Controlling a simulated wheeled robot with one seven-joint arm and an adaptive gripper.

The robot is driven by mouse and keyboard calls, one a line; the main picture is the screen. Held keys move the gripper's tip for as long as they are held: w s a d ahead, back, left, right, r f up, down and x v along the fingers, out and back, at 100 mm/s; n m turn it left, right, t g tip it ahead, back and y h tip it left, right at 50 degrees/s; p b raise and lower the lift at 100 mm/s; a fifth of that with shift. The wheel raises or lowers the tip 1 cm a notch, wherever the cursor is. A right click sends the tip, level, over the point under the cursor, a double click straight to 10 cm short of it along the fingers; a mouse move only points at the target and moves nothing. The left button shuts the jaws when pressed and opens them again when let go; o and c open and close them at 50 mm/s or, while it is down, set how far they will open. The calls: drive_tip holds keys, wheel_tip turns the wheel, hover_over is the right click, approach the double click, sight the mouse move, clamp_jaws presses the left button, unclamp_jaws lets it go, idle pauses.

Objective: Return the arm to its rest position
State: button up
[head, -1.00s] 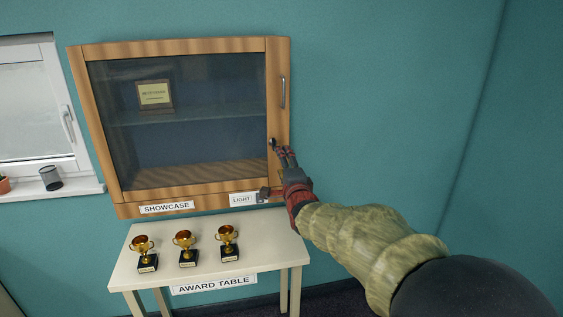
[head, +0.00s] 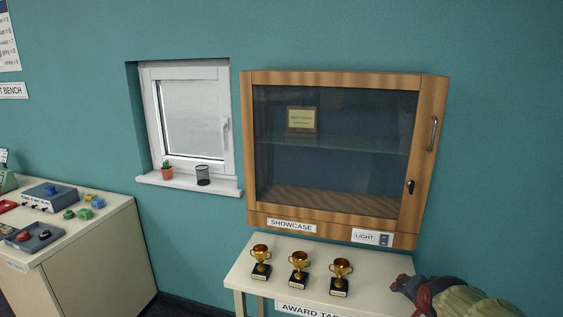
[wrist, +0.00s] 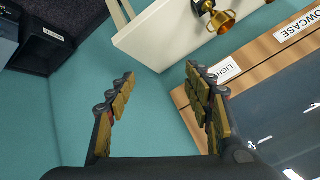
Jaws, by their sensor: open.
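My gripper (wrist: 158,92) is open and empty in the wrist view, its two fingers well apart with bare teal wall between them. In the head view, part of my gripper (head: 418,291) shows low at the right, by the right end of the award table (head: 240,272). The wooden showcase (head: 330,78) hangs on the wall with its glass door shut. A dark key or lock piece (head: 409,187) sits on the door frame below the handle (head: 433,134). Nothing is held.
Three gold trophies (head: 299,268) stand in a row on the award table. A window (head: 192,115) and a bench (head: 90,240) with several small objects are to the left. The wall right of the showcase is bare.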

drive_tip(key=s+a+r+n+g+y, duration=0.1)
drive_tip(key=s+a+n, duration=0.4)
drive_tip(key=s, duration=0.7)
drive_tip(key=s+a+r+n+g+y, duration=0.1)
drive_tip(key=s+a+r+n+g, duration=0.1)
drive_tip(key=s+a, duration=0.8)
drive_tip(key=s+r+n, duration=0.1)
drive_tip(key=s+n, duration=0.1)
drive_tip(key=s, duration=0.1)
drive_tip(key=shift+s+n, duration=0.3)
drive_tip(key=shift+n, duration=0.1)
drive_tip(key=shift+c, duration=0.3)
